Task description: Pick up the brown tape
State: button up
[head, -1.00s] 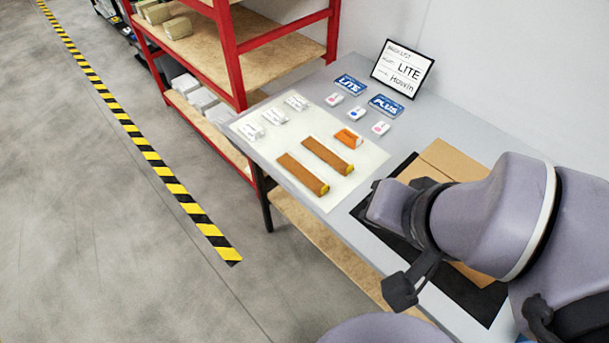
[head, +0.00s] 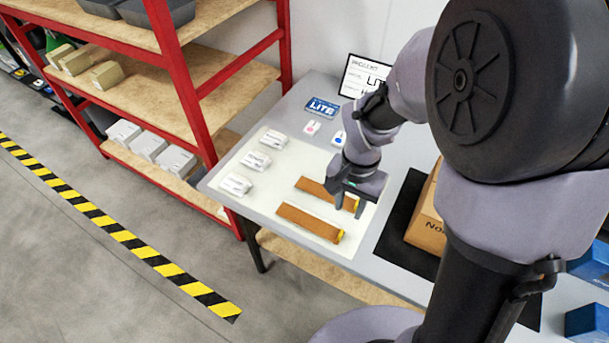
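Two brown strips with yellow right ends, the only brown items on the pale mat (head: 262,207), lie side by side; which one is the brown tape I cannot tell. The front strip (head: 310,222) is fully visible. The rear strip (head: 316,190) is partly covered at its right end by my gripper (head: 349,206). My gripper points down over that end with its two fingers apart. No held object shows between them; whether they touch the strip is unclear. The orange item seen earlier is hidden behind my arm.
White packs (head: 257,161) lie on the mat's left side. A blue LITE card (head: 322,108) and a framed sign (head: 363,77) are at the back. A cardboard box (head: 427,222) stands on a black mat (head: 397,240) to the right. A red shelf rack (head: 183,75) borders the table's left.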

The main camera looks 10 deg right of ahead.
jog(key=b, duration=0.3)
send_over(341, 232)
jog(key=s, duration=0.1)
jog(key=f, duration=0.8)
jog(key=shift+d+f, duration=0.2)
jog(key=shift+d, duration=0.05)
jog(key=f+b, duration=0.2)
jog(key=f, duration=0.1)
jog(key=w+f+b, duration=0.1)
jog(key=f, duration=0.1)
jog(key=shift+a+f, duration=0.2)
jog(key=shift+a, duration=0.05)
jog(key=shift+s+r, duration=0.1)
jog(key=shift+r, duration=0.05)
jog(key=shift+c, duration=0.6)
grip_shut()
